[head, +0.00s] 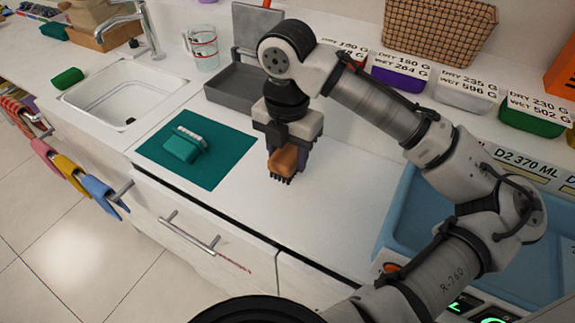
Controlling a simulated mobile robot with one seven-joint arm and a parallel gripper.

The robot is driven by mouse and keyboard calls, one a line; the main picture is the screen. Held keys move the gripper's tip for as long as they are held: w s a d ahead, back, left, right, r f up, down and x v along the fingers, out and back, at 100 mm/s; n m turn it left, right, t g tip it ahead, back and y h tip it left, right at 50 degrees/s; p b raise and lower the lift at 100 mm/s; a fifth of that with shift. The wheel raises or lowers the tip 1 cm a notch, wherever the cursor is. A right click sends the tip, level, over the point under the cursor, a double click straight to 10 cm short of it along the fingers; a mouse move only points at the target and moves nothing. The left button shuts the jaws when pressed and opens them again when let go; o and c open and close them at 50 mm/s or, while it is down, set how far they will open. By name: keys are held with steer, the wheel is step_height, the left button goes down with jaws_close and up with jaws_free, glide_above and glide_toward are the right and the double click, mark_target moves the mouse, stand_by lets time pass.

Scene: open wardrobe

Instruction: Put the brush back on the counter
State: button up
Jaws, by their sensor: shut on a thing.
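The brush (284,162) has an orange-brown body and dark bristles pointing down. My gripper (287,155) is shut on it, over the white counter (230,213), just right of the teal mat. The bristle tips are at or close to the counter surface; I cannot tell whether they touch. The gripper fingers hide part of the brush's upper body.
A teal mat (152,150) with a teal brush with white bristles (185,143) lies to the left. A grey tray (229,89) stands behind, a sink (122,95) at left, a blue bin (400,218) at right. Counter in front of the brush is clear.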

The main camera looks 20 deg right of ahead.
mark_target(287, 153)
steer(key=shift+f, duration=1.95)
steer(key=shift+f, duration=0.1)
steer(key=o, duration=0.9)
step_height(287, 153, up, 12)
steer(key=shift+r, duration=0.15)
